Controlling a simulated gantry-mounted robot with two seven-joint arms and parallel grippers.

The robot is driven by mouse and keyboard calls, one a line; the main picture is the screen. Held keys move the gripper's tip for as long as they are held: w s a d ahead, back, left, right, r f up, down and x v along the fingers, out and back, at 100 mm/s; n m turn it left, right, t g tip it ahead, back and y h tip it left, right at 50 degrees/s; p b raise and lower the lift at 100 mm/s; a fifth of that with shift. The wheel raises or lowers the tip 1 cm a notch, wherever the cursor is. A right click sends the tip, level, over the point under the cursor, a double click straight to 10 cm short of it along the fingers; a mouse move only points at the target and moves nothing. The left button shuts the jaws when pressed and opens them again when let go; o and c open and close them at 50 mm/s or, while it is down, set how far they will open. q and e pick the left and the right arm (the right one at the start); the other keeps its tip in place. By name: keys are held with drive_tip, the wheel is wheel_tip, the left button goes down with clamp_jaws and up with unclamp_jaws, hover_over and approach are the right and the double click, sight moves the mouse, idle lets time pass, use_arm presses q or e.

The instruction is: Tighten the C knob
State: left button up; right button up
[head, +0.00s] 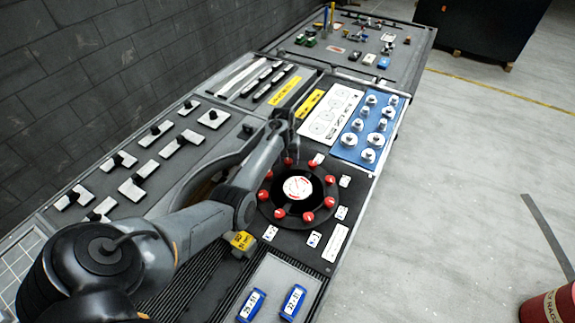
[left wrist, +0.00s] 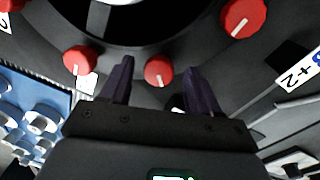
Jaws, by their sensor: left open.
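A round black dial (head: 322,190) carries several red knobs around its rim and a white disc in the middle. My left gripper (head: 289,146) is over the dial's far edge, close to a red knob (head: 288,161). In the left wrist view my left gripper (left wrist: 159,70) is open, with dark fingers apart. A red knob (left wrist: 159,71) with a white pointer mark shows between the fingertips; I cannot tell whether they touch it. More red knobs show to either side. I cannot read which knob is C. My right gripper is not in view.
A blue panel with silver knobs (head: 345,140) lies beyond the dial, to the right of the gripper. Small white label cards (head: 341,213) surround the dial. Blue tags (head: 293,301) lie in front. Switch panels fill the left side. Open floor lies right of the bench.

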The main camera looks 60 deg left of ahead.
use_arm(q)
drive_tip(key=shift+f, duration=0.4)
drive_tip(key=c, duration=1)
drive_tip(key=shift+c, duration=0.2)
